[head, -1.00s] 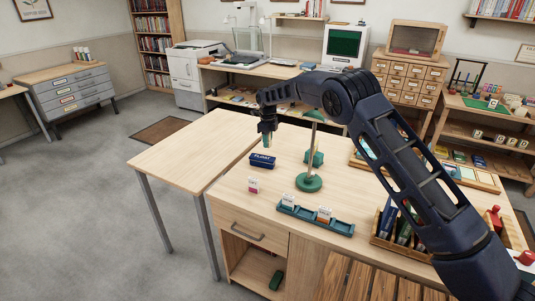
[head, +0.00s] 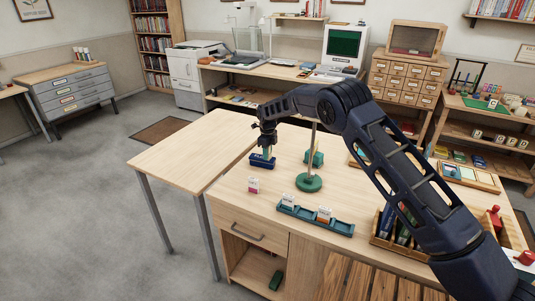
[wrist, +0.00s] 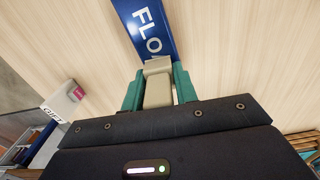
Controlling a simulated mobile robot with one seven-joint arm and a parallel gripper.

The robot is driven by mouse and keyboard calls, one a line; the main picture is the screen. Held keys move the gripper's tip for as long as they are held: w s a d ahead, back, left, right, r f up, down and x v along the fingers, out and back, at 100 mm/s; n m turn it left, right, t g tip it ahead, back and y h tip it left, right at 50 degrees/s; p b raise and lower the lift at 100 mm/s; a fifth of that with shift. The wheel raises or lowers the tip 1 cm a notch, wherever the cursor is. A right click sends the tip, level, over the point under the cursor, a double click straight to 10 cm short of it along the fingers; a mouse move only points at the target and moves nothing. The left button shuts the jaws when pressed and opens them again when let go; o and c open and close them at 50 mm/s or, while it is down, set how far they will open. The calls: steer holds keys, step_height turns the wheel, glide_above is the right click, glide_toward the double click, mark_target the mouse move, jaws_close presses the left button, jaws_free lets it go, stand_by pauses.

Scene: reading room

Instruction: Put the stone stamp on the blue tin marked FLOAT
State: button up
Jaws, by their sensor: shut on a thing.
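The blue tin marked FLOAT (head: 260,163) lies on the wooden desk near its far left edge. In the wrist view the tin (wrist: 143,28) is at the top, its label partly covered. My gripper (head: 267,149) points down right over the tin. In the wrist view my gripper (wrist: 158,88) has its two green fingers shut on the pale beige stone stamp (wrist: 158,70). The stamp's end overlaps the tin's near edge in that view. I cannot tell whether the stamp touches the tin.
A green round-based stand (head: 308,183) with a thin post is close on the right. A small pink-and-white card block (head: 253,185) stands in front of the tin. A teal tray (head: 315,221) lies nearer. The desk (head: 185,150) to the left is bare.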

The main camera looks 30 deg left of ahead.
steer(key=o, duration=1.1)
steer(key=shift+c, duration=0.2)
step_height(320, 180, up, 12)
steer(key=shift+r, duration=0.1)
